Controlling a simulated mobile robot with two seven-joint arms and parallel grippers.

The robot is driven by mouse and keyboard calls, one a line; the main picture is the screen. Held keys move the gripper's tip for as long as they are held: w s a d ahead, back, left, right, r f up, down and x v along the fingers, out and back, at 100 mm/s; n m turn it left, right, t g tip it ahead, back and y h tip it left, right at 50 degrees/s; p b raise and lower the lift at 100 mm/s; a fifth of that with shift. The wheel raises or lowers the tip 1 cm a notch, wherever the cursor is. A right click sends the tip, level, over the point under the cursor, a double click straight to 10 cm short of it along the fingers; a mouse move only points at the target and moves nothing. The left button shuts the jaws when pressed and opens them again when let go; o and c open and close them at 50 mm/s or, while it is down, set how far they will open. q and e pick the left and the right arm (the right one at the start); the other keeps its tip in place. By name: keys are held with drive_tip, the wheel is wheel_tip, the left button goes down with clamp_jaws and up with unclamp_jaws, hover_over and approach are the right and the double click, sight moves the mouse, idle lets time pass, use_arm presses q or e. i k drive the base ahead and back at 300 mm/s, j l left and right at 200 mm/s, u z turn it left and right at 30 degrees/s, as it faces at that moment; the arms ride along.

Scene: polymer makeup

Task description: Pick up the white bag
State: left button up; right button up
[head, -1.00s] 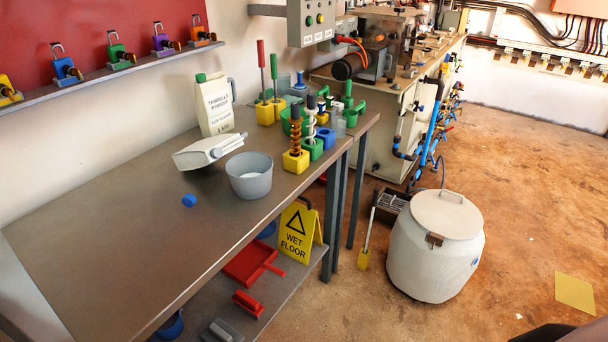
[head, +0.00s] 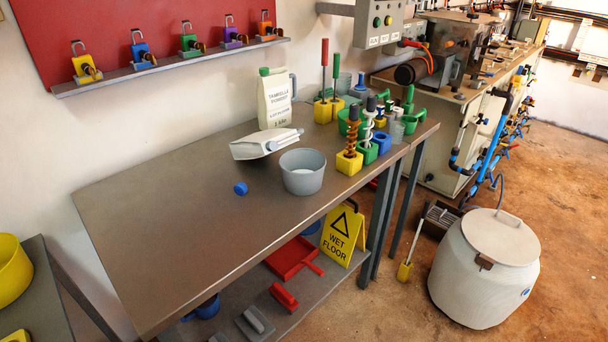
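A white bag-like container (head: 276,103) with printed lettering, a green cap and a grey handle stands upright at the back of the grey metal table (head: 160,215). A second white container (head: 262,146) lies tipped over in front of it. A grey bucket (head: 303,173) with pale contents stands just right of the tipped container. A round blue cap (head: 240,188) lies on the table to the left of the bucket. Neither of my grippers is in view.
Colored blocks holding brushes and coils (head: 349,161) crowd the table's right end. The table's left half is clear. A yellow wet floor sign (head: 343,236) stands on the lower shelf. A large white drum (head: 485,270) stands on the floor at right.

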sight(257, 146)
drive_tip(key=l+z, duration=0.25)
drive_tip(key=z, duration=0.2)
drive_tip(key=i+l+z, duration=0.1)
drive_tip(key=l+z, duration=0.15)
drive_tip(key=z, duration=0.2)
drive_tip(key=i+l+z, duration=0.1)
drive_tip(key=l+z, duration=0.15)
drive_tip(key=z, duration=0.2)
